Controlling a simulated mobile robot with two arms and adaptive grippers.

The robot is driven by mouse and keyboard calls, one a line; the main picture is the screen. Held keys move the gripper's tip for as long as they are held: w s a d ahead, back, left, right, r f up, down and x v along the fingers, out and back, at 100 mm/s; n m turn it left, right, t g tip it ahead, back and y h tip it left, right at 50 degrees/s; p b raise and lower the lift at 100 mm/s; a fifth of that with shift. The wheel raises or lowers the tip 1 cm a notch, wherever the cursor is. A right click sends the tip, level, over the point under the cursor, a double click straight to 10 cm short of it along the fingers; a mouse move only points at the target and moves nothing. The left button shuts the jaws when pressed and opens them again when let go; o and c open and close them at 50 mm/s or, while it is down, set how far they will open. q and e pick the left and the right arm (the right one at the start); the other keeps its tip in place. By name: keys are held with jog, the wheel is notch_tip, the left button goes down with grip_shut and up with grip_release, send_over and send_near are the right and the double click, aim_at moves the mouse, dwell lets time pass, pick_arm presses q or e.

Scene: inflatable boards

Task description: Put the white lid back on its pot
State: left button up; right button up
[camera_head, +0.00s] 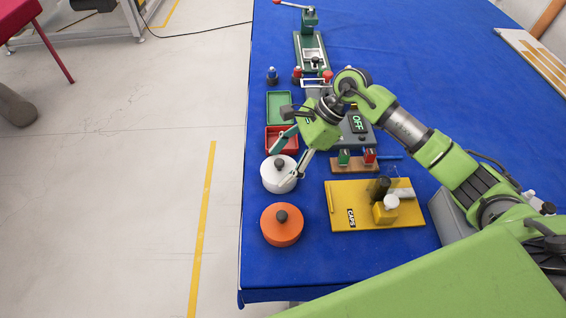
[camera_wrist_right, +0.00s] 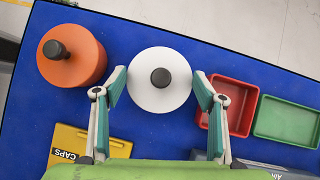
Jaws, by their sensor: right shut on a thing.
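The white lid (camera_head: 271,170) with its dark knob is at the left edge of the blue table, over the white pot (camera_head: 279,188). In the right wrist view the round lid (camera_wrist_right: 160,98) sits between the two fingers and hides the pot beneath. My right gripper (camera_head: 282,167) comes from above and is shut on the white lid, a finger on either side of its rim. The lid looks level and lined up with the pot; I cannot tell whether it rests on it or hangs just above. My left gripper is not in view.
An orange pot (camera_head: 281,232) with a dark knob stands close in front. A red tray (camera_head: 281,145) and a green tray (camera_head: 279,106) lie behind. A yellow board (camera_head: 350,193) with caps is to the right. The table edge is close on the left.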

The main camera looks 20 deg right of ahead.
dwell(0.4)
jog(key=o, duration=1.6)
jog(key=shift+r+p, duration=1.35)
jog(key=shift+r, duration=2.15)
